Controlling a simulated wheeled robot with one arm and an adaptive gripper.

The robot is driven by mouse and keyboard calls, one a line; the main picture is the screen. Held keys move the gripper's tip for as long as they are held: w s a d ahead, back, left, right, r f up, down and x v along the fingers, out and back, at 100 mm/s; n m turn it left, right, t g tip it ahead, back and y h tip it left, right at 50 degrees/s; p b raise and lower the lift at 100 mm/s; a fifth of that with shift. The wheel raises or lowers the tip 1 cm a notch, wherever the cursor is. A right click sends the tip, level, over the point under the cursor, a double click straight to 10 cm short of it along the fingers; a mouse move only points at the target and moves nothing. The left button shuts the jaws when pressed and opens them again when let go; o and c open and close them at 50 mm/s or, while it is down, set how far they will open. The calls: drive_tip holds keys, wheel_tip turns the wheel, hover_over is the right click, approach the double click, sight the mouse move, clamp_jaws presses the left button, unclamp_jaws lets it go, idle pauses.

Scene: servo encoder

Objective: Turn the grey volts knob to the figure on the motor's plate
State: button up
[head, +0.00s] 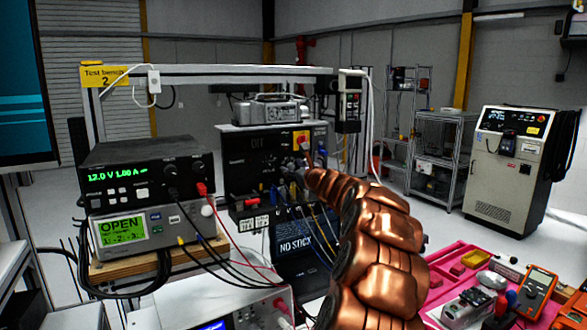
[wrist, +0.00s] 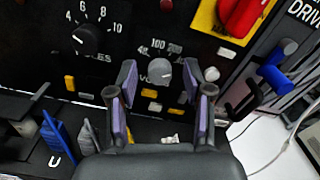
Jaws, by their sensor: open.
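The grey volts knob (wrist: 159,72) is on the black panel in the wrist view, with printed figures such as 100 above it. Its lettering below is partly covered and I cannot make out its setting. My gripper (wrist: 159,82) is open, with one purple-padded finger on each side of the knob; I cannot tell whether either touches it. In the head view my copper-coloured arm reaches to the black test box (head: 245,160), hiding the knob. A grey motor-like unit (head: 270,110) sits on top of the box; its plate is too small to read.
A black poles knob (wrist: 90,38) is left of the grey one. A red switch (wrist: 240,14) on yellow is at upper right, and a blue-handled lever (wrist: 275,72) is at right. A power supply stack (head: 140,180) stands left; a pink tray (head: 450,262) lies right.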

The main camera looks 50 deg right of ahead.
drive_tip(key=shift+c, duration=0.3)
clamp_jaws()
drive_tip(key=shift+n+b, duration=0.3)
drive_tip(key=shift+n, duration=0.1)
drive_tip(key=n+b, duration=0.3)
drive_tip(key=shift+f+n, duration=0.25)
drive_tip(key=shift+n, duration=0.15)
drive_tip(key=shift+n+b, duration=1.05)
drive_tip(key=shift+n, duration=0.45)
drive_tip(key=shift+r, duration=0.15)
drive_tip(key=shift+o, duration=0.3)
unclamp_jaws()
